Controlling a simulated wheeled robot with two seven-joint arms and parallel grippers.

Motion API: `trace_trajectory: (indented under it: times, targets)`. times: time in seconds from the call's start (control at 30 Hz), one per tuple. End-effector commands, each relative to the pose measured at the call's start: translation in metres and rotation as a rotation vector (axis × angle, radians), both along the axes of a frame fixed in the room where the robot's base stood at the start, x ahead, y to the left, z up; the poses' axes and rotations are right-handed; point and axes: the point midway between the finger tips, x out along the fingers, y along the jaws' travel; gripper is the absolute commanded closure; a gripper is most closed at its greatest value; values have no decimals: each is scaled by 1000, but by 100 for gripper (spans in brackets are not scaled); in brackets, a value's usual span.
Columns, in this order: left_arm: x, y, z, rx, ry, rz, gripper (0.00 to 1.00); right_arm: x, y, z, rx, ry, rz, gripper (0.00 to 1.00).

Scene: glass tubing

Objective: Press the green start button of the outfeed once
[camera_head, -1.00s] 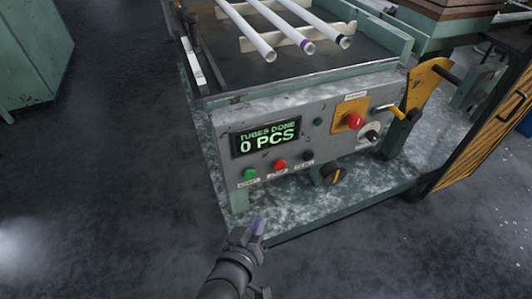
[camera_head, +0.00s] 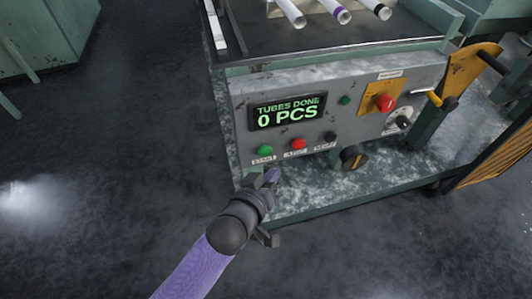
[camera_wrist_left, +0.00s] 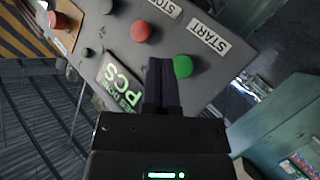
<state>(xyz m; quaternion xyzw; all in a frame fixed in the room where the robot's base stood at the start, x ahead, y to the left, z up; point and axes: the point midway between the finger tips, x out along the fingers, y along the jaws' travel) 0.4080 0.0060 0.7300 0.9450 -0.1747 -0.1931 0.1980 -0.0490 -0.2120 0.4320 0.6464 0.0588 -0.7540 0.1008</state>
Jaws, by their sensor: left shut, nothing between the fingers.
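The green start button (camera_head: 265,150) is at the lower left of the grey control panel (camera_head: 350,85), left of a red stop button (camera_head: 298,144). My left gripper (camera_head: 273,174) is shut and empty, just below and a little right of the green button in the head view. In the left wrist view the shut fingertips (camera_wrist_left: 163,64) point at the panel between the red button (camera_wrist_left: 142,31) and the green button (camera_wrist_left: 183,66), close beside the green one. Whether they touch the panel cannot be told. My right gripper is not in view.
The display (camera_head: 287,112) reads "TUBES DONE 0 PCS". Several glass tubes (camera_head: 336,10) lie above. The floor at left is clear.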

Motion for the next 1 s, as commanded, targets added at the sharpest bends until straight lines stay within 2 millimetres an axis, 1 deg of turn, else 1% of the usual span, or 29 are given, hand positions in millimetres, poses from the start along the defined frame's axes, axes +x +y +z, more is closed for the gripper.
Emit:
trace_trajectory:
  times: [0.03,0.1,0.3,0.6,1.0]
  targets:
    - [7,2,-2,1,-2,0,100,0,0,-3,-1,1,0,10]
    - [14,5,-1,2,-1,-1,100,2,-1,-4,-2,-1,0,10]
    - [27,9,0,0,-1,0,100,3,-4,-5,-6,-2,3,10]
    - [29,9,0,0,0,0,100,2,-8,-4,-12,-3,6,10]
    - [28,9,0,0,0,0,100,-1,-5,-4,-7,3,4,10]
